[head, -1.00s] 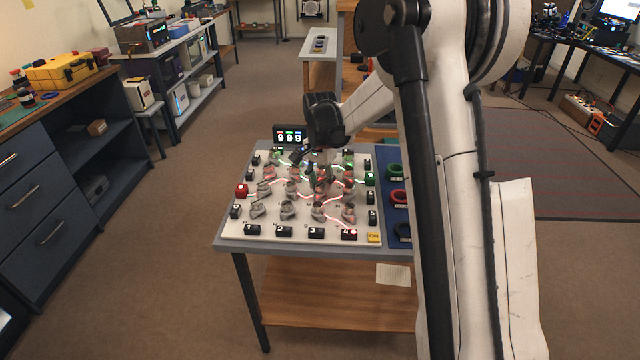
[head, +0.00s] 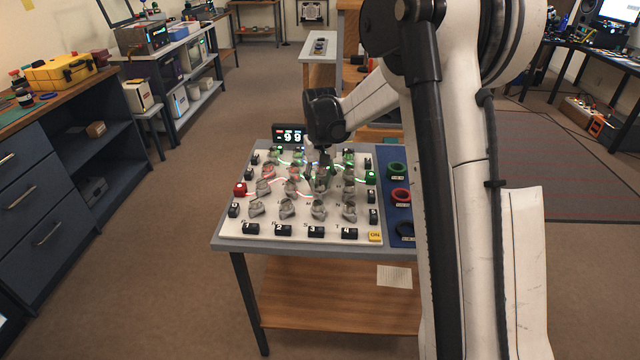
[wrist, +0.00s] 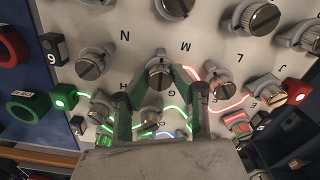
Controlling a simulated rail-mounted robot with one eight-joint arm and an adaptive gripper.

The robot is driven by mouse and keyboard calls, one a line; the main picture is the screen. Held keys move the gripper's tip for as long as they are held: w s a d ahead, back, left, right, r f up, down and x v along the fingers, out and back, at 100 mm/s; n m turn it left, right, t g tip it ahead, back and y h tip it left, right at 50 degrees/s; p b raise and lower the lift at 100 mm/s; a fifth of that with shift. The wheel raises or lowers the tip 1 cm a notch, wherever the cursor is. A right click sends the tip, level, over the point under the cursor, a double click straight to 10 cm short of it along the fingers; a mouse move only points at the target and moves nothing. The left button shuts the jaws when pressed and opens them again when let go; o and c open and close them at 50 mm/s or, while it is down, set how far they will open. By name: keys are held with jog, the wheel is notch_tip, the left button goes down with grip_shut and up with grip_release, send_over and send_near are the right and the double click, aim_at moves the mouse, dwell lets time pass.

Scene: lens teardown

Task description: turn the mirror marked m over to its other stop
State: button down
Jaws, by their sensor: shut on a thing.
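The mirror marked m (wrist: 159,79) is a grey, knob-like piece with a slotted top on the white board. Its letter M shows upside down above it in the wrist view. My gripper (wrist: 159,66) has its green fingers closed on both sides of this mirror, and it stays seated on the board. In the head view my gripper (head: 325,162) reaches down over the middle-right of the board (head: 234,225) and partly hides the mirror. The exact angle of the mirror's face is hard to tell.
Similar mirrors stand close around, including those by N (wrist: 92,66) and L (wrist: 212,82). A blue panel with coloured rings (head: 399,195) lies at right.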

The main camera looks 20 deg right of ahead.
aim_at(320, 183)
jog(key=n, duration=0.4)
jog(key=shift+n+b, duration=0.3)
jog(key=shift+n, duration=1.6)
jog(key=c, duration=1.5)
grip_release()
jog(key=shift+o, duration=0.2)
notch_tip(320, 183, up, 12)
